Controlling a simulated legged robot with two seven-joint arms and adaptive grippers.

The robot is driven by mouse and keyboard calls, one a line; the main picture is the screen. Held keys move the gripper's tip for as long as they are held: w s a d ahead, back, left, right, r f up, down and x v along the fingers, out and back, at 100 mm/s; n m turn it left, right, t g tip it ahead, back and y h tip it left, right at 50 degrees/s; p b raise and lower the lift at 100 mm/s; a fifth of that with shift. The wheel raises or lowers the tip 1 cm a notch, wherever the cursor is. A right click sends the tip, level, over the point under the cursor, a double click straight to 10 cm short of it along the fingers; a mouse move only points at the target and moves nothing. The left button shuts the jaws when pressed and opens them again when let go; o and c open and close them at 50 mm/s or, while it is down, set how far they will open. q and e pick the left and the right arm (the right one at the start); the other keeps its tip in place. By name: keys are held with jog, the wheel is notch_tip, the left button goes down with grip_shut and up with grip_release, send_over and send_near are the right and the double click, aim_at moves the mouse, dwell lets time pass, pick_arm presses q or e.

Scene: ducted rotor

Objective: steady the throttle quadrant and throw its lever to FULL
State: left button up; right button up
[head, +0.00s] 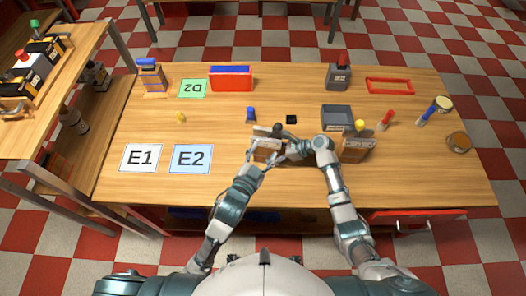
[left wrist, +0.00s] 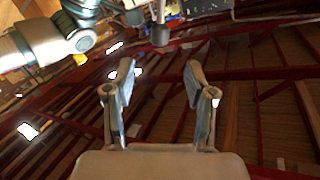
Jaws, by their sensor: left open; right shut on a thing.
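The throttle quadrant (head: 266,147) is a small brown-and-grey box near the table's front edge, in the middle of the head view. Its dark-knobbed lever (head: 277,130) stands up at its top right. In the left wrist view the dark knob (left wrist: 160,35) hangs from the top edge, beyond my fingertips and apart from them. My left gripper (head: 257,164) is open and empty at the quadrant's front side; its spread fingers also show in the left wrist view (left wrist: 158,80). My right gripper (head: 282,153) is shut on the quadrant's right side; its fingertips are partly hidden.
A blue piece (head: 250,115) and a black block (head: 291,119) lie behind the quadrant. Cards E1 (head: 143,168) and E2 (head: 180,169) lie on clear table at left.

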pick_arm(q)
jog(key=shift+a+f, duration=0.1)
jog(key=c, duration=0.7)
pick_arm(e)
jog(key=shift+d+f, duration=0.1)
jog(key=shift+f, duration=0.05)
pick_arm(q)
jog(key=shift+w+a+f+m+h, duration=0.2)
jog(key=shift+m+h, duration=0.1)
jog(key=shift+h, duration=0.1)
grip_shut()
jog(key=m+g+h, duration=0.4)
jog(key=g+h, duration=0.1)
jog(key=g, duration=0.1)
send_near(274, 129)
jog(key=x, duration=0.7)
jog(key=shift+w+d+r, duration=0.1)
